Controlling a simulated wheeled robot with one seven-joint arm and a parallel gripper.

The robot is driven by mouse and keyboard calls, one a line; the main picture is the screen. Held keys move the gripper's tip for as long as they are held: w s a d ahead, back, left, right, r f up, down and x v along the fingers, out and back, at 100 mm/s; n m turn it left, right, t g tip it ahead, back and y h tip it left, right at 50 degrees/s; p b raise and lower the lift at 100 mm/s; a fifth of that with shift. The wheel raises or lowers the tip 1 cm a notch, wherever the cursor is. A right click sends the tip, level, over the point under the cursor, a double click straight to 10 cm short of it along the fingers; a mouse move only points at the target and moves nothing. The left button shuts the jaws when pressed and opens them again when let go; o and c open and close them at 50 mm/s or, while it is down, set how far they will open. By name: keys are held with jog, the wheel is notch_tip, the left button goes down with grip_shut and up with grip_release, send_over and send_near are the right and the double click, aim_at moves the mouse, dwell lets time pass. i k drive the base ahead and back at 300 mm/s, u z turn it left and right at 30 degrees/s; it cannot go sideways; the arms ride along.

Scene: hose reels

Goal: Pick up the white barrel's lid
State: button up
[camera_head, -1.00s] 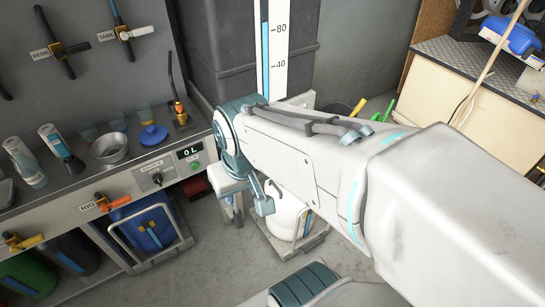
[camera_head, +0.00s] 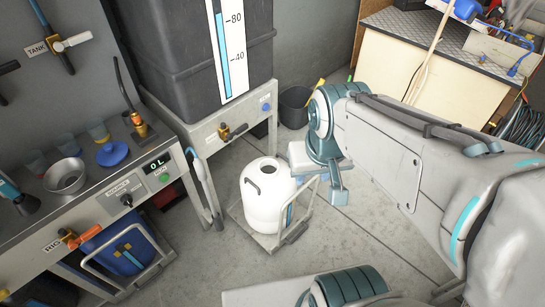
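The white barrel (camera_head: 266,207) stands upright on a low trolley on the floor, at the centre of the head view. Its top shows a dark round opening (camera_head: 270,169); I see no lid over it. A round blue lid-like disc with a raised middle (camera_head: 112,154) lies on the metal counter at the left; I cannot tell which container it belongs to. My gripper (camera_head: 337,180) hangs at the end of my arm, right of the barrel and apart from it in the picture. Its fingers are hard to make out, and I see nothing held.
The metal counter (camera_head: 80,205) holds a steel bowl (camera_head: 65,175), small cups and taps. A large grey tank (camera_head: 185,60) stands on a bench behind the barrel. A blue barrel (camera_head: 112,247) is under the counter. A dark bucket (camera_head: 294,106) stands behind; the floor between is open.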

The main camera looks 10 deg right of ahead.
aim_at(114, 152)
jog(key=u, duration=1.55)
jog(key=i, duration=1.3)
jog(key=z, duration=0.4)
